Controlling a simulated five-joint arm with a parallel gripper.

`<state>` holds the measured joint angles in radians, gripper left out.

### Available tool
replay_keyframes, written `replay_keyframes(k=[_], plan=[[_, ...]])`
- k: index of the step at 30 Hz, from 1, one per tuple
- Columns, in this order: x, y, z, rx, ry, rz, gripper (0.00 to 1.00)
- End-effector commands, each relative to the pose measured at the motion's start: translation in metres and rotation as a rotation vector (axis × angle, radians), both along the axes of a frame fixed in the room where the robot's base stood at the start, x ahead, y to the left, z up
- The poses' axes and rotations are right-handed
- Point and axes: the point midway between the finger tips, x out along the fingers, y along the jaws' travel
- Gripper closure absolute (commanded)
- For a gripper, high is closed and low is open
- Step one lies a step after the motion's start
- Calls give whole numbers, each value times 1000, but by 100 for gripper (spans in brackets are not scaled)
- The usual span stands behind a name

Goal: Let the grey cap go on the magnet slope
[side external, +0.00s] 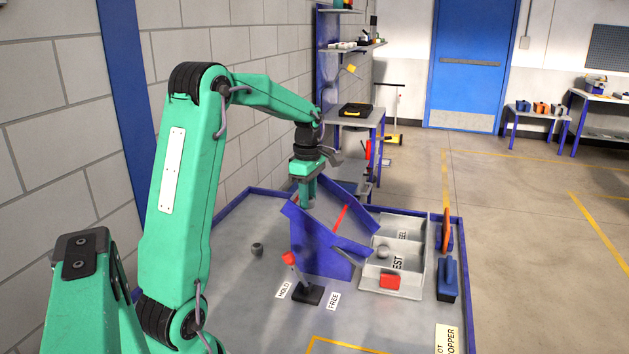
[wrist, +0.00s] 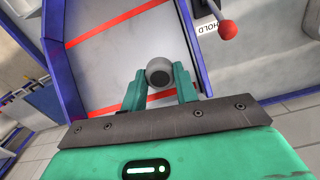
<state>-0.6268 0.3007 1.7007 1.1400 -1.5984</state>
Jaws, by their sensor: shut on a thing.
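My gripper (wrist: 160,90) is shut on the grey cap (wrist: 159,73), a small round piece with a dark end, held between the two green fingertips in the wrist view. The magnet slope (wrist: 105,60) is a grey surface with red stripes and blue side walls, and it lies behind the cap there. In the side view my gripper (side external: 306,203) is at the upper end of the blue-walled slope (side external: 322,252), its fingertips partly hidden by the near wall. The cap is hidden in that view. I cannot tell whether the cap touches the slope.
A red-knobbed lever (side external: 291,262) stands before the slope, leaning to the HOLD label (side external: 284,290). A grey divided bin (side external: 426,255) is right of the slope, with a round grey piece (side external: 383,252) inside. Another grey piece (side external: 257,249) lies on the table at left.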

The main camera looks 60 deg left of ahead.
Motion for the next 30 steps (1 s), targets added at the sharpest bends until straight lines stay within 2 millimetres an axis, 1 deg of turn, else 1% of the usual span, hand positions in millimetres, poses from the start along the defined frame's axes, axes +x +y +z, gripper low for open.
replay_keyframes(k=[4, 5, 6, 8, 9, 20, 26, 30], plan=[[0, 0, 0, 0, 0, 0, 93], [0, 0, 0, 0, 0, 0, 67], [0, 0, 0, 0, 0, 0, 59], [0, 0, 0, 0, 0, 0, 47], [0, 0, 0, 0, 0, 0, 45], [0, 0, 2, 1, -1, 0, 45], [0, 1, 17, 1, -2, 0, 45], [1, 1, 34, 2, -3, 0, 45]])
